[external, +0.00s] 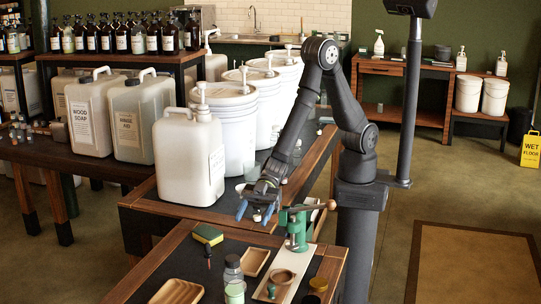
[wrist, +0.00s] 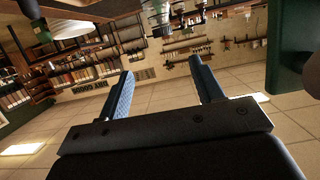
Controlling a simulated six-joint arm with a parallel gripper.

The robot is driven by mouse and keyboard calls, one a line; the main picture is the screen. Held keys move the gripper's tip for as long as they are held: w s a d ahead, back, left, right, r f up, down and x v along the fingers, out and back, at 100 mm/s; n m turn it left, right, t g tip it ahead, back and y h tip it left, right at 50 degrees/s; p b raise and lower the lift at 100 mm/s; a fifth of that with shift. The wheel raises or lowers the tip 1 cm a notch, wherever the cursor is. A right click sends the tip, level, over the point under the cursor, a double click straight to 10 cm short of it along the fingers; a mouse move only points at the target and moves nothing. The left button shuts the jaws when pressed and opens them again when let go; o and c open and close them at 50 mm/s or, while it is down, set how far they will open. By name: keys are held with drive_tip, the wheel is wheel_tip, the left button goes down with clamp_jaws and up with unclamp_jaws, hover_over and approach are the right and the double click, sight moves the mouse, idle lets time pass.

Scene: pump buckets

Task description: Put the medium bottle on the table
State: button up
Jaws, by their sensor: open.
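My gripper (external: 255,212) hangs low over the dark table (external: 163,203), left of the green clamp-like device. Its blue fingers are apart. In the wrist view, my gripper (wrist: 160,70) is open, with nothing held between the fingers. A small pale container (external: 257,215) shows between the fingers in the external view; I cannot tell its depth. I cannot tell which bottle is the medium one.
The green device (external: 297,229) stands close right of my gripper. A large white jug (external: 188,160) and white pump buckets (external: 232,120) stand behind it. A sponge (external: 208,234), wooden trays (external: 178,292) and small jars (external: 318,285) occupy the front table, with bare dark surface between them.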

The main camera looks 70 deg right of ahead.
approach(233, 258)
drive_tip(key=a+f, duration=0.2)
drive_tip(key=a, duration=0.1)
drive_tip(key=shift+w+a, duration=0.2)
drive_tip(key=shift+a, duration=0.15)
drive_tip(key=shift+x, duration=3.1)
drive_tip(key=shift+s+r, duration=0.1)
drive_tip(key=shift+s, duration=0.05)
clamp_jaws()
